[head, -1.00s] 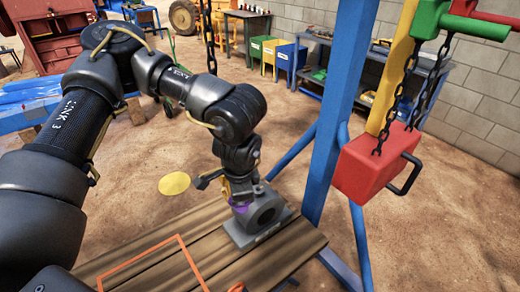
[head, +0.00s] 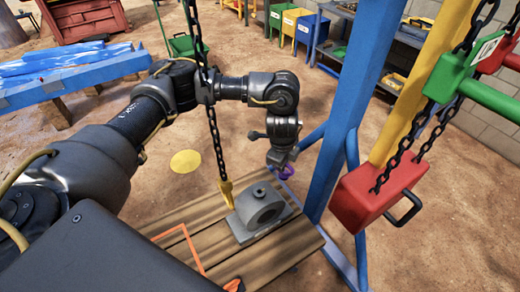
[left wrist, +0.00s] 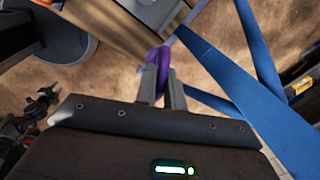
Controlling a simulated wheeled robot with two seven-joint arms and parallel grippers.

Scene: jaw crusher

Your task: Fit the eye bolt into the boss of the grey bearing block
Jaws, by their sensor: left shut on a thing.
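The purple eye bolt (head: 287,171) is in my left gripper (head: 280,165), which is shut on it. In the left wrist view the purple eye bolt (left wrist: 157,72) shows between the fingers of my left gripper (left wrist: 170,90); its shank is hard to make out. The grey bearing block (head: 262,206) stands on the wooden table, with a small round boss (head: 259,190) on top. The gripper and eye bolt appear beyond and to the right of the block, apart from it. My right gripper is not in view.
A chain with a yellow hook (head: 226,192) hangs at the block's left side. A blue post (head: 345,110) rises behind the table's right end. A red block (head: 375,197) hangs on chains at right. An orange outline (head: 190,245) marks the wooden table (head: 270,262).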

